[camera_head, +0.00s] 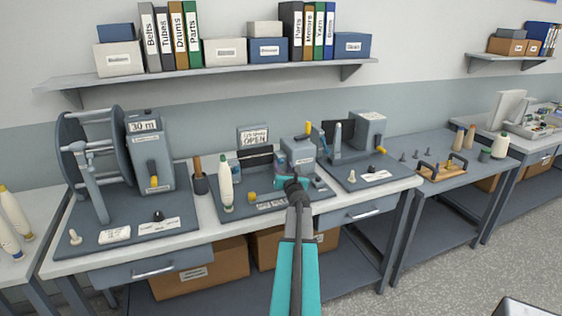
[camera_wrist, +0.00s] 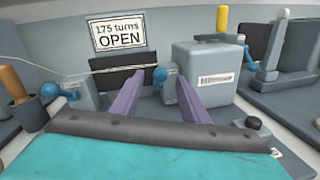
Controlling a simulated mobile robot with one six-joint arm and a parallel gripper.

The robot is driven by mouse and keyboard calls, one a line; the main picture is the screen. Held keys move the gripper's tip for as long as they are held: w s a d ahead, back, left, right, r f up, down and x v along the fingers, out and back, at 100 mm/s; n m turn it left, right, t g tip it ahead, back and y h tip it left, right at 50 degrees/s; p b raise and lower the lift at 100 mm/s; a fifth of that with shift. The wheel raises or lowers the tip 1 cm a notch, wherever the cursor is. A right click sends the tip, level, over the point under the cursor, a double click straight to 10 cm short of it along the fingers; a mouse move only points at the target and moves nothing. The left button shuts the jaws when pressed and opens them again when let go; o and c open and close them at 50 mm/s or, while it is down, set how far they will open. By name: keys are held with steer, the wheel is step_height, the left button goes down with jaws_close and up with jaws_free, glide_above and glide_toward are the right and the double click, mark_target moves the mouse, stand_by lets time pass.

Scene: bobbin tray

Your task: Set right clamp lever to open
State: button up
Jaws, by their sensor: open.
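The right clamp (camera_wrist: 170,91) carries a blue lever with a rounded knob (camera_wrist: 160,75), ahead between my fingers in the wrist view. My gripper (camera_wrist: 161,80) is open, its two purple fingers pointing toward this clamp, one on each side of the lever in the picture. I cannot tell whether either finger touches it. The left clamp, with a similar blue lever (camera_wrist: 72,78), stands to the left. A pale wire runs between the clamps in front of a dark panel (camera_wrist: 124,79). A sign (camera_wrist: 118,36) behind reads "175 turns OPEN". My wrist hides part of the station in the head view.
A grey box-shaped unit (camera_wrist: 205,70) with a yellow-handled lever (camera_wrist: 222,18) stands close right of the right clamp. A dark knob (camera_wrist: 253,122) sits in front of it. A wooden-handled tool in a cup (camera_wrist: 22,110) is at left. A white bobbin (camera_head: 225,188) stands on the tray's left.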

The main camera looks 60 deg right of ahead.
mark_target(281, 162)
steer(key=shift+p+x, duration=0.6)
steer(key=shift+x, duration=2)
steer(key=shift+c, duration=0.3)
jaws_close()
